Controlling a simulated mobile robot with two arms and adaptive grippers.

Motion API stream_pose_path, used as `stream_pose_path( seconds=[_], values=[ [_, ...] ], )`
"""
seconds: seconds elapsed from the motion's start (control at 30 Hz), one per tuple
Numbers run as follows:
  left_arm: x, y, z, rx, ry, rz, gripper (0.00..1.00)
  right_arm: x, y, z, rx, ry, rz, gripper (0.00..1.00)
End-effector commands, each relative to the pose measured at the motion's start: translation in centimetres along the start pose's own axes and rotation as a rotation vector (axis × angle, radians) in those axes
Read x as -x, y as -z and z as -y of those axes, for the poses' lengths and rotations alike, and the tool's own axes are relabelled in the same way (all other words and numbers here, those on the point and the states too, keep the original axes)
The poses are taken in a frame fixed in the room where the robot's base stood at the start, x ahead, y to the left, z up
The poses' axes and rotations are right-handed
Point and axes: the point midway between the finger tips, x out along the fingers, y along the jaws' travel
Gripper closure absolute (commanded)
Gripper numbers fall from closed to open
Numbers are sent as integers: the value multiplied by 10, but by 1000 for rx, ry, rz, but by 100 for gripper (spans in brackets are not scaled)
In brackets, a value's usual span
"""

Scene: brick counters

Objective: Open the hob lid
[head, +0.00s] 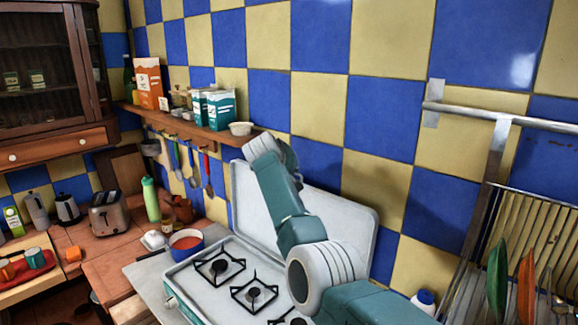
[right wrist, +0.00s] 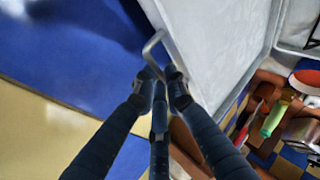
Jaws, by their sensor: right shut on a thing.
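The hob lid (head: 345,220) is a pale grey panel. It stands raised at the back of the hob (head: 208,290), near the tiled wall, and the burners show uncovered. My right arm crosses in front of the lid and hides part of it and of the hob. In the right wrist view my right gripper (right wrist: 161,82) is shut on the lid's bent metal handle (right wrist: 152,42), at the edge of the lid (right wrist: 215,45). In the head view the fingertips are hidden behind my wrist. My left gripper is in neither view.
A blue pot (head: 187,243) with red contents stands left of the hob. A wooden shelf (head: 190,127) with boxes and hanging utensils is on the wall behind. A dish rack (head: 530,225) with plates is at the right.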

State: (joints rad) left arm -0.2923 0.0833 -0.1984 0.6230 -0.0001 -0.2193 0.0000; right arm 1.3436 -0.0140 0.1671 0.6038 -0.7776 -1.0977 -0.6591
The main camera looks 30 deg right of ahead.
Motion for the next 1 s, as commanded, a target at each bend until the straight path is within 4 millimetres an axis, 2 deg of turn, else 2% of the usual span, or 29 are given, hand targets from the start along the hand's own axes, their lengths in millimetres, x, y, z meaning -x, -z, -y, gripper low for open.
stream_pose_path(
  seconds=[0.03, 0.2, 0.5, 0.53, 0.6, 0.63, 0.8, 1.0],
  values=[
    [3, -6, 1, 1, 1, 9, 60, 3, 2, -7, -6, -3, -8, 100],
    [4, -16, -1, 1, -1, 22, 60, 2, 1, -8, -11, 5, -10, 100],
    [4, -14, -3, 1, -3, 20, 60, 2, 1, -10, -13, 1, -11, 100],
    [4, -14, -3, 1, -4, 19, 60, 2, 1, -10, -13, 0, -12, 85],
    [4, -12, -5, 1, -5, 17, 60, 2, 1, -10, -13, 0, -12, 71],
    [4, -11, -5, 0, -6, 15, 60, 2, 1, -10, -13, 1, -12, 69],
    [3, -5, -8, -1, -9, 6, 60, 1, 0, -7, -11, 7, -8, 69],
    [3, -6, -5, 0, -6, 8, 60, 3, 0, -5, -10, 9, -6, 69]
  ],
)
